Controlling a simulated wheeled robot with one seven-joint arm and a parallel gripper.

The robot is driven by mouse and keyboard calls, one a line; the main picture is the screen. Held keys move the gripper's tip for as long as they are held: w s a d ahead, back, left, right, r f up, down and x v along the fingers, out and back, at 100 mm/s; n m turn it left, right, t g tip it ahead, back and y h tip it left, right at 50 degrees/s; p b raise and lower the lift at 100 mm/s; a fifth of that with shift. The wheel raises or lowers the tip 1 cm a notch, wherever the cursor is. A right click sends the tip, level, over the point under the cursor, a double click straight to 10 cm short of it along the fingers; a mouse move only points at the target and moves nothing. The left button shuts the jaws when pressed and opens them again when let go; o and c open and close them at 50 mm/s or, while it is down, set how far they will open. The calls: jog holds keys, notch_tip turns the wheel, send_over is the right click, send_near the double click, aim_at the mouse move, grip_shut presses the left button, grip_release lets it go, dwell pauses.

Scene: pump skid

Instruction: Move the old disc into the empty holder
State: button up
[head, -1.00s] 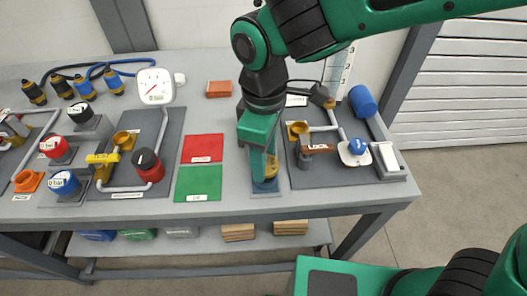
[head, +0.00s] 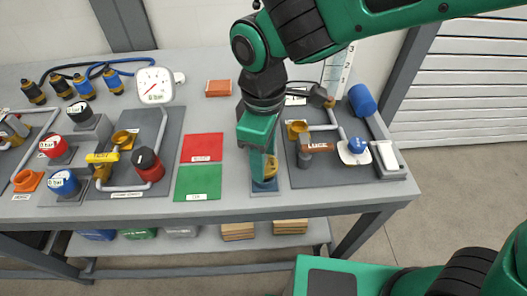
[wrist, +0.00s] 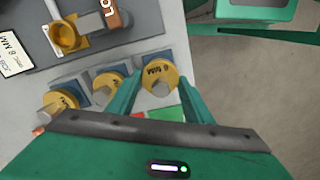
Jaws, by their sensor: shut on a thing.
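A yellow disc marked 6 MM with a grey knob (wrist: 160,76) is between my gripper's fingers (wrist: 158,98) in the wrist view, and the gripper is shut on it. Two more yellow discs with grey knobs, one in the middle (wrist: 107,90) and one at the left (wrist: 58,104), sit on blue holders in a row beside it. In the head view my gripper (head: 264,172) points down over the blue-grey holder strip (head: 268,190) near the table's front edge. It hides most of the strip. I cannot tell whether the held disc touches its holder, nor which holder is empty.
Right of the gripper stands a dark panel (head: 335,178) with a brass cup (head: 297,130), a brown-handled part (head: 316,148) and a pipe. Left lie a green mat (head: 198,183) and a red mat (head: 203,148). An orange-brown block (head: 218,88) lies behind.

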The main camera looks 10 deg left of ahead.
jog(key=shift+f, duration=1.45)
dwell(0.3)
jog(key=o, duration=1.3)
jog(key=shift+c, duration=0.2)
notch_tip(320, 180, up, 11)
jog(key=shift+f, duration=0.1)
jog(key=shift+w, duration=0.1)
